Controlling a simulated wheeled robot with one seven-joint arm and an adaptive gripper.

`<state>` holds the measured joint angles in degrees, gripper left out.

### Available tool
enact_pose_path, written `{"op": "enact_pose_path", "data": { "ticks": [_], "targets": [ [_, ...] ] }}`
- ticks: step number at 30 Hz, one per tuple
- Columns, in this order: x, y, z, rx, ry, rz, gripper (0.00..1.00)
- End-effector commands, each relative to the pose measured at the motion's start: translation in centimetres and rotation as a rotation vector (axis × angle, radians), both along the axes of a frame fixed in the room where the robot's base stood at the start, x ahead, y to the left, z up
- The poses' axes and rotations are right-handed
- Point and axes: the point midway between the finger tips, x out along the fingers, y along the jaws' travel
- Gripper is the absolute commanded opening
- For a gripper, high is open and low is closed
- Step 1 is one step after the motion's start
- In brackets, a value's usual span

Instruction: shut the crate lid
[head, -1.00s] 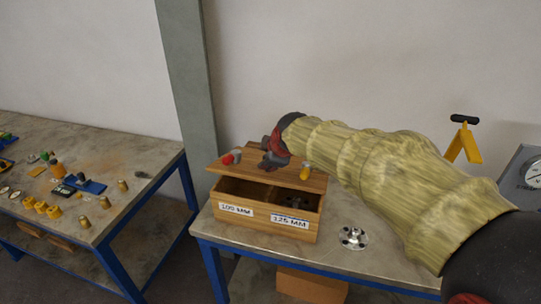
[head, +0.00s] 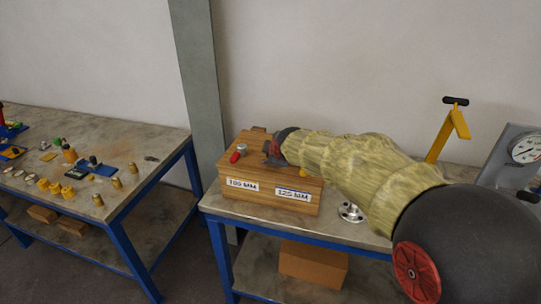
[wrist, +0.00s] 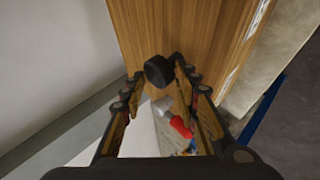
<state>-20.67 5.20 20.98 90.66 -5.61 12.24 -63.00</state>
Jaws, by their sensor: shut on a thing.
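The wooden crate (head: 264,197) stands on the right workbench, with labels "100 MM" and "125 MM" on its front. The lid also fills the upper middle of the wrist view (wrist: 195,35). My gripper (head: 271,152) is at the lid's top, shut on a round black knob (wrist: 159,71), which shows between the fingertips in the wrist view. My arm hides the lid's right part.
A red and grey item (head: 238,154) shows at the lid's left part. A metal flange (head: 350,212) lies right of the crate, partly behind my arm. A yellow stand (head: 446,133) and gauge panel (head: 518,155) are at the right. The left bench (head: 130,150) holds several small parts.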

Motion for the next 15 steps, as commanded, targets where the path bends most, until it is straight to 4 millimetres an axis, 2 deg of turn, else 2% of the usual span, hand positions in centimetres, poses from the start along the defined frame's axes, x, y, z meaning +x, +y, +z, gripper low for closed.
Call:
{"op": "enact_pose_path", "data": {
  "ticks": [1,9,10,12,15],
  "targets": [
    [-0.41,-0.5,-2.81,-0.015,0.042,-0.006,0.0],
    [-0.42,-0.52,-2.84,-0.015,0.043,-0.005,0.0],
    [-0.42,-0.52,-2.84,-0.015,0.043,-0.005,0.29],
    [-0.42,-0.52,-2.84,-0.015,0.043,-0.005,0.25],
    [-0.42,-0.51,-2.84,-0.015,0.043,-0.005,0.24]
  ]
}}
